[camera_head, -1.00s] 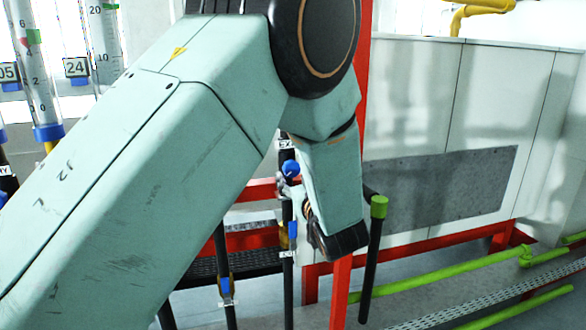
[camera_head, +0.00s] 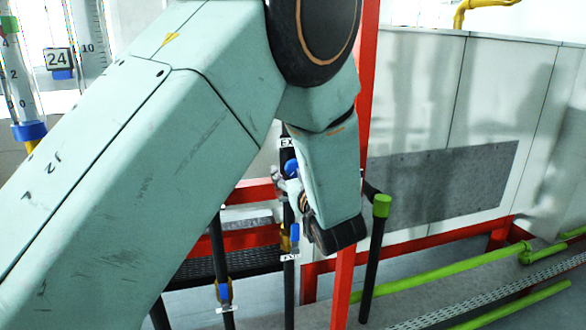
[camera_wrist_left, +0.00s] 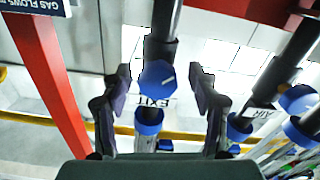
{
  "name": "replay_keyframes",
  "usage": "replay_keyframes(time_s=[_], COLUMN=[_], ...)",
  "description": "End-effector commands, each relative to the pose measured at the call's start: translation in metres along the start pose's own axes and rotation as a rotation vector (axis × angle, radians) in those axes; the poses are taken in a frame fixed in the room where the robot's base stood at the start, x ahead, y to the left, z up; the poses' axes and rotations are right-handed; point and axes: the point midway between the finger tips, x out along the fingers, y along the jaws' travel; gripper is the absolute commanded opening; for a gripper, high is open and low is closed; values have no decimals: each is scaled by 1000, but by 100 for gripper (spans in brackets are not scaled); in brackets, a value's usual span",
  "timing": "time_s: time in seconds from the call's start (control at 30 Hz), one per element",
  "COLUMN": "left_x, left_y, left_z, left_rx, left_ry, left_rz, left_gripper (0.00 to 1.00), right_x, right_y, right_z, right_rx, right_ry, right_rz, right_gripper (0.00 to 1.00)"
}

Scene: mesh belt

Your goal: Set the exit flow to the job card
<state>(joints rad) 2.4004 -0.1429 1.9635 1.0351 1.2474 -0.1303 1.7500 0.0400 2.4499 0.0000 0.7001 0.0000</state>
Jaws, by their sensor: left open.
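My left gripper (camera_wrist_left: 160,82) is open, one finger on each side of the knob in the wrist view, with gaps on both sides. I cannot tell how far the knob is in depth. In the head view the same blue knob (camera_head: 291,168) shows just left of my left wrist, which hides most of the gripper. A sign reading GAS FLOWS (camera_wrist_left: 38,40) is cut off at the wrist view's corner. My right gripper is not in view.
Neighbouring blue knobs (camera_wrist_left: 240,126) stand right of the exit knob. Clear flow tubes (camera_head: 90,40) with a 24 tag (camera_head: 58,60) stand at the left. A red post (camera_head: 362,100) is close behind my wrist. A black pipe with a green cap (camera_head: 381,206) stands to its right.

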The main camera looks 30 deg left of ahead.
Motion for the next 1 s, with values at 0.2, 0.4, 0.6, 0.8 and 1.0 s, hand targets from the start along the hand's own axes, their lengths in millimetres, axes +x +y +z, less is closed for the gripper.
replay_keyframes(time_s=[0.2, 0.4, 0.6, 0.8, 1.0], left_x=[-2, -2, -1, 0, 1], left_y=[0, 0, 0, 0, 0], left_z=[0, 0, 0, 0, 1], left_rx=[0, 0, 0, 0, -2], left_ry=[0, 0, 0, -1, -1], left_rz=[0, 0, 0, 0, 0], left_gripper=[61, 48, 31, 14, 6], right_x=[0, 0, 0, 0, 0], right_y=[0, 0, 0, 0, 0], right_z=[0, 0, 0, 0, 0], right_rx=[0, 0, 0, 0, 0], right_ry=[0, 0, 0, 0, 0], right_rz=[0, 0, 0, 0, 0], right_gripper=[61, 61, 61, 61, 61])
